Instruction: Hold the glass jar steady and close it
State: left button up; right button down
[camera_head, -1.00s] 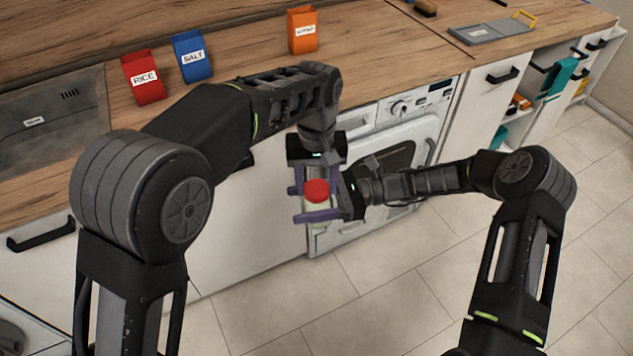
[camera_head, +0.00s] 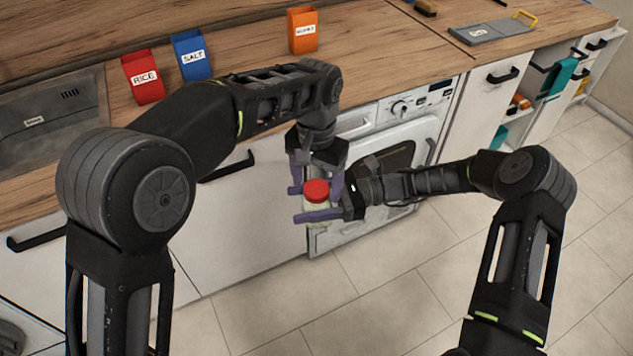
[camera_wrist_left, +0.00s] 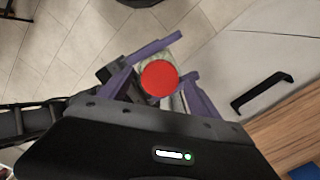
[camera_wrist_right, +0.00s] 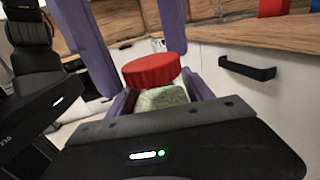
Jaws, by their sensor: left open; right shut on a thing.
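The glass jar (camera_head: 316,213) has a pale green body and stands upright in the air in front of the cabinets. Its red lid (camera_head: 316,190) sits on top of it; whether it is fully tight I cannot tell. My right gripper (camera_head: 305,205) is shut on the jar body from the right side, below the lid. My left gripper (camera_head: 316,188) points down from above, open, with its purple fingers on either side of the lid. The lid shows between the fingers in the left wrist view (camera_wrist_left: 159,77) and above the jar body in the right wrist view (camera_wrist_right: 153,70).
A wooden counter (camera_head: 380,50) lies behind, with red (camera_head: 143,77), blue (camera_head: 191,56) and orange (camera_head: 302,31) containers on it. A white cabinet front (camera_head: 240,230) and an oven-like appliance (camera_head: 415,140) stand close behind the jar. The floor in front is clear.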

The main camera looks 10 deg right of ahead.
pick_arm(q)
jog(key=shift+r, duration=2.1)
jog(key=shift+c, duration=0.4)
jog(key=shift+s+d+r, duration=0.15)
jog(key=shift+s+d, duration=0.15)
jog(key=shift+d, duration=0.25)
jog(key=shift+d+r, duration=0.1)
jog(key=shift+r, duration=0.05)
jog(key=shift+w+r+n+t+y, duration=0.1)
jog(key=shift+r+n+t+y, duration=0.2)
jog(key=n, duration=0.1)
jog(key=a+r+n, duration=0.1)
jog(key=n, duration=0.1)
jog(key=r+n, duration=0.1)
jog(key=shift+w+a+r+n, duration=0.1)
jog(key=shift+w+a+n, duration=0.1)
jog(key=shift+w+n, duration=0.2)
jog(key=shift+s+d+n, duration=0.1)
jog(key=shift+s+n, duration=0.1)
jog(key=shift+n, duration=0.5)
